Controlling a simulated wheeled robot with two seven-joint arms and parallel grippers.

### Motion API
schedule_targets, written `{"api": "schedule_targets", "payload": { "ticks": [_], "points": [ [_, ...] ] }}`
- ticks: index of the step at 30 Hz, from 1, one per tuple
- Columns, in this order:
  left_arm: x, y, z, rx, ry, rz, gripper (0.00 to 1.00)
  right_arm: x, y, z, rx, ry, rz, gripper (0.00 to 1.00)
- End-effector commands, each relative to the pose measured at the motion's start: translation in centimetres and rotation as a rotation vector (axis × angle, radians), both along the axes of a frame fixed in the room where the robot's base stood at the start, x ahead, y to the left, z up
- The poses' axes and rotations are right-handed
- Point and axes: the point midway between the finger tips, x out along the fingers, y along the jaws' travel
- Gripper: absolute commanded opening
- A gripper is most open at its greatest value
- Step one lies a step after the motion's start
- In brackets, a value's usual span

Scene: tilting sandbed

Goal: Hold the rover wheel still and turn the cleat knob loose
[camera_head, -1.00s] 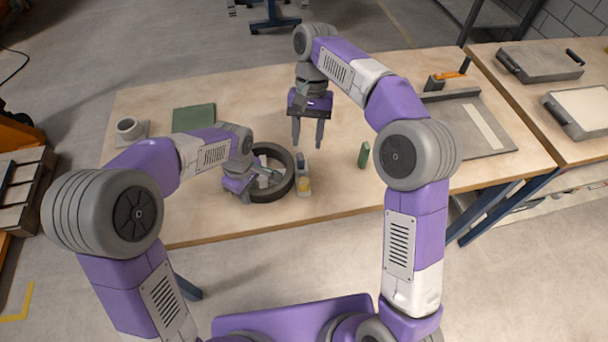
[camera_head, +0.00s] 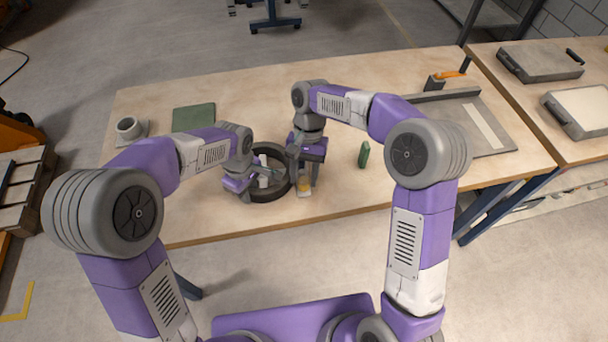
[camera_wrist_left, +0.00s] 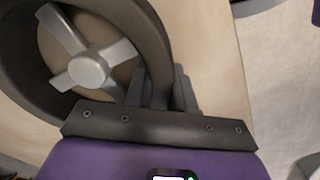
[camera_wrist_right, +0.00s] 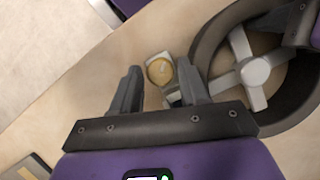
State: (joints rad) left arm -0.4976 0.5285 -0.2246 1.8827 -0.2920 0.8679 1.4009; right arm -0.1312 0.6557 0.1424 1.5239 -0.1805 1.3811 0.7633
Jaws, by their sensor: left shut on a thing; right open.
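The rover wheel (camera_head: 271,194) lies flat on the table, a dark tyre with a pale spoked hub. In the left wrist view, its rim (camera_wrist_left: 150,48) runs between the fingers of my left gripper (camera_wrist_left: 162,88), shut on it. The cleat knob (camera_wrist_right: 160,70) is a round yellowish cap on a small grey block beside the wheel. It also shows in the head view (camera_head: 305,187). My right gripper (camera_wrist_right: 160,88) is open, with its fingers on either side of the knob in its wrist view. Whether they touch the knob I cannot tell.
A green block (camera_head: 364,154) stands to the right of the knob. A green mat (camera_head: 194,118) and a grey cup (camera_head: 128,126) are at the left. A grey tray (camera_head: 488,148) lies at the right.

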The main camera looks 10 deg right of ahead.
Motion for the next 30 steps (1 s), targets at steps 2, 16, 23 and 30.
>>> {"api": "schedule_targets", "payload": {
  "ticks": [2,16,23,30],
  "points": [
    [0.02,-0.02,0.04,-0.001,-0.001,0.0,0.0,-0.19,0.05,-0.43,-0.001,0.001,0.0,0.44],
    [0.02,-0.01,0.04,-0.001,-0.001,0.0,0.0,-0.25,0.09,-0.61,0.0,0.0,0.001,0.2],
    [0.02,-0.02,0.04,-0.001,-0.001,0.0,0.0,-0.24,0.1,-0.6,0.0,0.0,0.003,0.03],
    [0.02,-0.02,0.04,-0.001,-0.001,0.0,0.0,-0.22,0.18,-0.59,0.001,-0.002,0.061,0.03]
  ]
}}
